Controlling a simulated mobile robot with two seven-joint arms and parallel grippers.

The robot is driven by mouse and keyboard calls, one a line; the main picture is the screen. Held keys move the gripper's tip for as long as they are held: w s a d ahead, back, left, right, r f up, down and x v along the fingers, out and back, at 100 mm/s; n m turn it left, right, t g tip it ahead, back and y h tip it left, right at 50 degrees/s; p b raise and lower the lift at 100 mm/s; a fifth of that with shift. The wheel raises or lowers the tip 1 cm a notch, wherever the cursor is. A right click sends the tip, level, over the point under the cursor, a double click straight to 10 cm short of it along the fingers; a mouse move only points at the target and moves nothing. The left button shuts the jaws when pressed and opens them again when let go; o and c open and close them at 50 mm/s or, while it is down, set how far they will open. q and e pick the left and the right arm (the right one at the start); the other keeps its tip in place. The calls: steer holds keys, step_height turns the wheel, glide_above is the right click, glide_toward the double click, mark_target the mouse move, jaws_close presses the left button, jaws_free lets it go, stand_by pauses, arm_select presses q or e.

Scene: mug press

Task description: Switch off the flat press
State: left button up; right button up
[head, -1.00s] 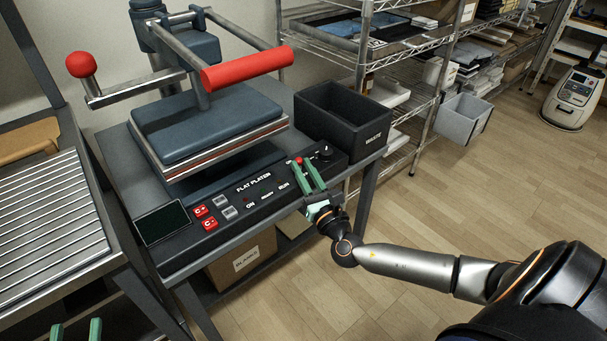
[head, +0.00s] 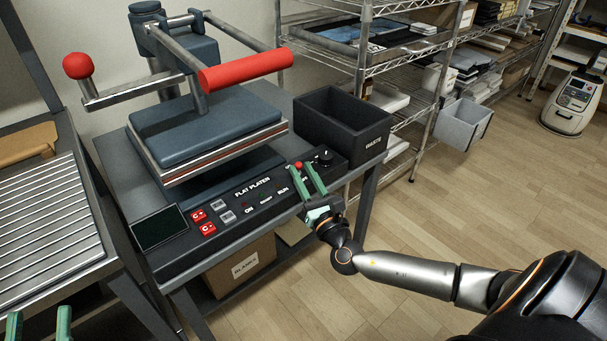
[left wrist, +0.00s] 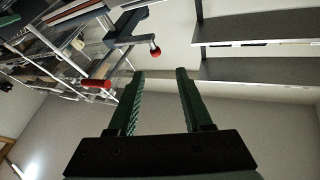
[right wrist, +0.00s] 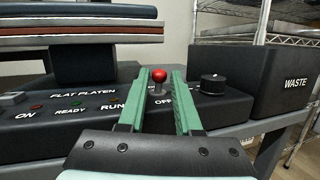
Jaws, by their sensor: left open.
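The flat press (head: 205,130) stands on a table, its upper platen raised above the lower one. Its control panel has a short switch lever with a red ball knob (head: 298,165) near the right end. In the right wrist view the red knob (right wrist: 158,75) shows between the fingertips, above the letters "OF". My right gripper (head: 306,178) is open, its fingers pointing at the panel on either side of the lever; contact is unclear. My left gripper (head: 38,322) is open and empty at the bottom left, away from the press; it also shows in the left wrist view (left wrist: 160,75).
A black waste bin (head: 345,125) stands right of the panel, near a dark dial (right wrist: 212,84). The press has a red handle bar (head: 247,69) and a red ball-ended arm (head: 78,66). A slatted rack (head: 45,215) is at left. Floor in front is clear.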

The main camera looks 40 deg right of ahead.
steer(key=shift+o, duration=1.4)
steer(key=shift+s+f, duration=0.1)
steer(key=shift+s, duration=0.15)
arm_select(q)
steer(key=shift+n+g+y, duration=0.7)
steer(key=shift+g+y, duration=0.2)
steer(key=f, duration=0.2)
steer(key=w+f+p, duration=0.1)
steer(key=f, duration=0.2)
steer(key=shift+a+f, duration=0.1)
steer(key=shift+a, duration=0.1)
arm_select(e)
steer(key=v, duration=1.2)
arm_select(q)
steer(key=shift+r, duration=0.2)
